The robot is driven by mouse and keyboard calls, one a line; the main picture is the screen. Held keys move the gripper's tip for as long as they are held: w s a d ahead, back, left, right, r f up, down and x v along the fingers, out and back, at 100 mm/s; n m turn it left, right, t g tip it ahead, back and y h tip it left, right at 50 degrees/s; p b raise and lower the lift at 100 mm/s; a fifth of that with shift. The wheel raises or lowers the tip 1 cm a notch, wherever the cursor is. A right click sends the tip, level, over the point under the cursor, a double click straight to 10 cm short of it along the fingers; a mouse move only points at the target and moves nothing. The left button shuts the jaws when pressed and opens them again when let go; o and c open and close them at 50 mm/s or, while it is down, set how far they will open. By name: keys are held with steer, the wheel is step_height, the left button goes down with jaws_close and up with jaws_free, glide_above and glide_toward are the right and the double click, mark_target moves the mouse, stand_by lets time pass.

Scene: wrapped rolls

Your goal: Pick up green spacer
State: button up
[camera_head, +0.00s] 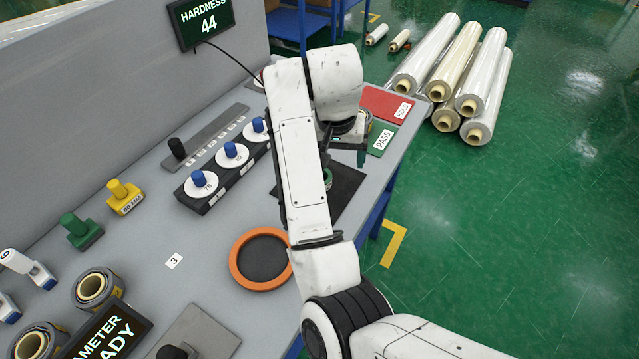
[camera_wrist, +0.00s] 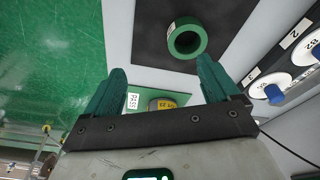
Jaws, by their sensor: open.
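A green ring with a small white label, which fits the green spacer (camera_wrist: 187,24), lies on a black mat (camera_wrist: 232,20) in the wrist view. In the head view its edge (camera_head: 328,179) shows beside my arm, which hides most of it. My gripper (camera_wrist: 162,66) is open and empty, its two green fingers spread apart. The ring is beyond the fingertips, toward the right finger, and not between them. In the head view my gripper (camera_head: 345,138) is partly hidden by my arm, above the table. A green block with a knob (camera_head: 80,231) stands at the left.
An orange ring (camera_head: 240,257) lies on the grey table. A black rack with blue-knobbed white discs (camera_head: 230,155) and a yellow block (camera_head: 123,197) stand left of my arm. A green PASS pad (camera_head: 382,143) and a red pad (camera_head: 388,103) lie at the far end.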

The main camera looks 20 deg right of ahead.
steer(key=w+a+r, duration=0.2)
steer(key=a, duration=0.2)
steer(key=shift+y, duration=0.4)
steer(key=f, duration=0.1)
steer(key=f+b, duration=0.1)
steer(key=f, duration=0.1)
steer(key=f+b, duration=0.1)
steer(key=shift+w+d+f, duration=0.2)
steer(key=shift+d+f, duration=0.05)
steer(key=shift+d, duration=0.1)
steer(key=shift+w+d+f, duration=0.15)
steer(key=shift+f, duration=0.8)
steer(key=shift+w+d+f, duration=0.1)
steer(key=shift+w+f, duration=0.05)
steer(key=shift+f, duration=0.8)
steer(key=shift+w+d+f, duration=0.15)
steer(key=shift+f, duration=0.8)
steer(key=shift+c, duration=0.5)
steer(key=c, duration=1)
steer(key=shift+c, duration=0.2)
